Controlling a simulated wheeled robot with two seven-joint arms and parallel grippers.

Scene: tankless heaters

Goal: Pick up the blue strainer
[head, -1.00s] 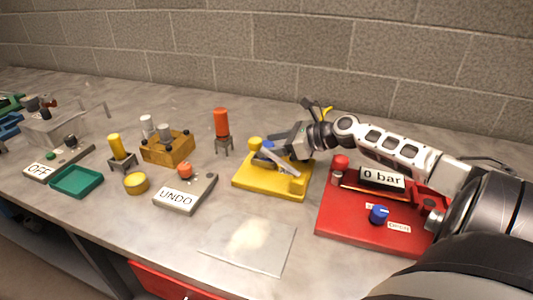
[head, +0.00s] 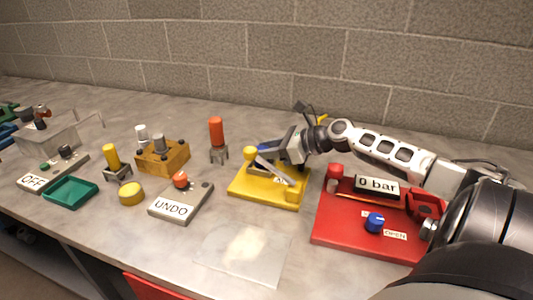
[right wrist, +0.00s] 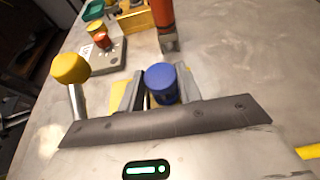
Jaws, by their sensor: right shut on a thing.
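The blue strainer (right wrist: 162,83) shows in the right wrist view as a blue cylinder with a round top. It is between the fingers of my right gripper (right wrist: 155,90), which is shut on it. In the head view my right gripper (head: 268,156) is low over the yellow base (head: 262,190), and only a small blue part of the strainer (head: 264,149) shows behind the fingers. I cannot tell whether the strainer still touches the base. A yellow knob on a post (right wrist: 70,68) stands left of the gripper. My left gripper is not in view.
An orange cylinder on a small stand (head: 217,132) is behind left of the base. The UNDO box (head: 180,200) is to its left. The red panel (head: 335,215), with a 0 bar display (head: 377,185), lies under my right arm. A clear sheet (head: 243,255) lies in front.

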